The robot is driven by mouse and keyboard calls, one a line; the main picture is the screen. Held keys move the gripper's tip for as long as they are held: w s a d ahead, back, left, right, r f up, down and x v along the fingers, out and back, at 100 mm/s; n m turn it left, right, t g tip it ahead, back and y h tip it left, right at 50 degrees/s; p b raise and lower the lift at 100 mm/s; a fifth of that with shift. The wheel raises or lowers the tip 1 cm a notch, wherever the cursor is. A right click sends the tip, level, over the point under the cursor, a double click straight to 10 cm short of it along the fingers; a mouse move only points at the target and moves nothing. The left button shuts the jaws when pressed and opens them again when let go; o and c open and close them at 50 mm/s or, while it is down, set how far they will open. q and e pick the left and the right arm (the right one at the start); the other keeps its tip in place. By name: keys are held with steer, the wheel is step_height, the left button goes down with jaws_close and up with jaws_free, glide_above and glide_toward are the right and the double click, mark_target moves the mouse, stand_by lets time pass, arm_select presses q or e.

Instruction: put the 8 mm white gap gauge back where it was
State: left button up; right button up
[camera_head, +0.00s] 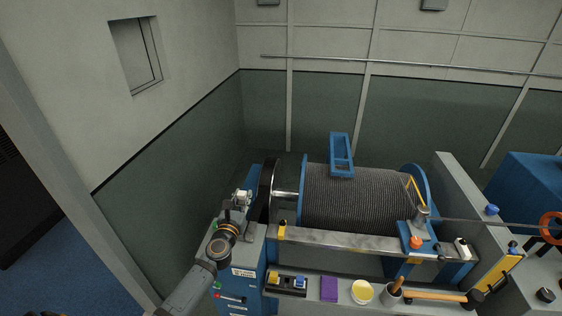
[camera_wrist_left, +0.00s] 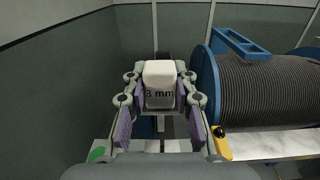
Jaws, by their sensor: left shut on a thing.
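The white gap gauge (camera_wrist_left: 159,84), with a dark "mm" label whose digit is partly covered at its left, is between the purple-padded fingers of my left gripper (camera_wrist_left: 158,100) in the wrist view. The gripper is shut on it. In the head view my left gripper (camera_head: 241,199) is above the blue cabinet's left end, left of the black drum flange, with a bit of white showing at its tip. A black holder (camera_head: 287,291) on the front shelf carries a yellow block (camera_head: 273,279) and a blue block (camera_head: 300,282). My right gripper is out of view.
The rope drum (camera_head: 355,199) stands behind a metal rail (camera_head: 340,238). The front shelf also bears a purple block (camera_head: 329,289), a yellow-filled tub (camera_head: 362,292), a cup (camera_head: 391,295) and a wooden-handled hammer (camera_head: 435,296). A blue cabinet (camera_head: 243,289) with buttons is at left.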

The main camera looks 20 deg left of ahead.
arm_select(q)
steer(key=s+d+f+m+h+b, duration=0.1)
steer(key=s+d+f+h+b, duration=0.1)
steer(key=d, duration=0.7)
steer(key=s+d+f+m+h+b, duration=0.1)
steer(key=s+d+f+h+b, duration=0.1)
steer(key=s+d, duration=0.4)
steer(key=d+f+b, duration=0.1)
steer(key=d, duration=0.2)
steer(key=shift+d+m+t+b, duration=0.25)
steer(key=shift+m+t+b, duration=0.05)
steer(key=shift+m+b, duration=0.1)
steer(key=shift+s, duration=0.1)
steer(key=shift+f, duration=0.1)
